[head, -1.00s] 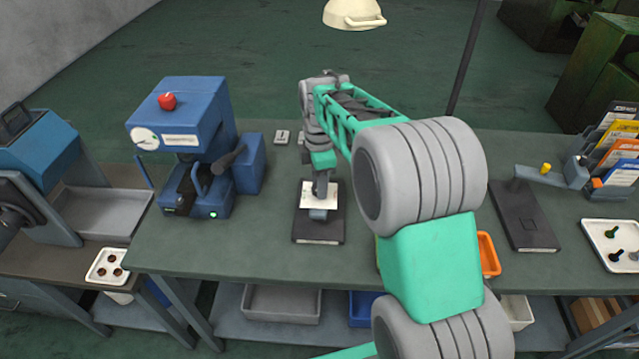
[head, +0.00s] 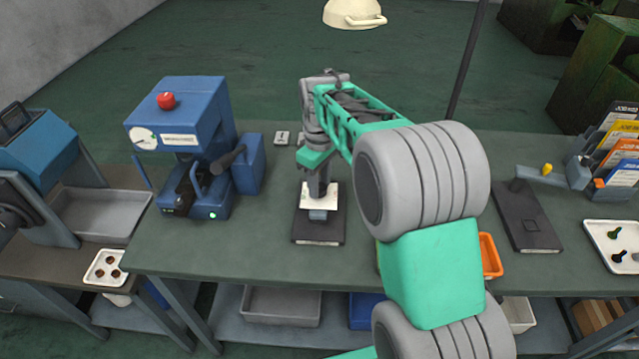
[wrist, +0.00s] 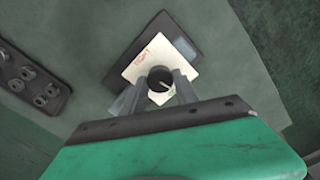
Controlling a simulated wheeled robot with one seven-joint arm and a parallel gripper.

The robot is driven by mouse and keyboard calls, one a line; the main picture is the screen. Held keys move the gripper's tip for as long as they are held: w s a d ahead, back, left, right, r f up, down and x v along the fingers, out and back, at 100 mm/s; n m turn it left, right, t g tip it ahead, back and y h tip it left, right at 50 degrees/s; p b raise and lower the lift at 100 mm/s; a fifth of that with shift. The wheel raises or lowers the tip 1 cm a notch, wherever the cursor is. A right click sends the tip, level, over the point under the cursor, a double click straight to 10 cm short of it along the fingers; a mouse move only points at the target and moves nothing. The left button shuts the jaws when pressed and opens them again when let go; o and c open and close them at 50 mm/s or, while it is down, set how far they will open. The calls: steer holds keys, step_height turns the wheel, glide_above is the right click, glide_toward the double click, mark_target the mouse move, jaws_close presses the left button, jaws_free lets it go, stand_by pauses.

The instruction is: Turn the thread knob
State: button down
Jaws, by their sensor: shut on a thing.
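The thread knob (wrist: 160,82) is a dark round knob with a light line on its face. In the wrist view it stands on a white plate with red marking (wrist: 142,62). The white plate sits on a dark base plate (wrist: 166,29), which lies on the bench; the base also shows in the head view (head: 318,232). My gripper (wrist: 160,88) is shut on the knob, one grey finger on each side of it. In the head view my gripper (head: 319,190) points down over the white plate and hides the knob.
A blue machine with a red button (head: 167,101) stands to the left. An orange bin (head: 489,256), a dark fixture (head: 528,220) and a white tray (head: 612,240) are to the right.

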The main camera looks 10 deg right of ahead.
mark_target(320, 187)
steer(key=shift+m, duration=0.6)
steer(key=c, duration=0.9)
jaws_free()
steer(key=shift+c, duration=0.2)
step_height(320, 187, up, 7)
steer(key=shift+b, duration=0.7)
steer(key=shift+r, duration=0.45)
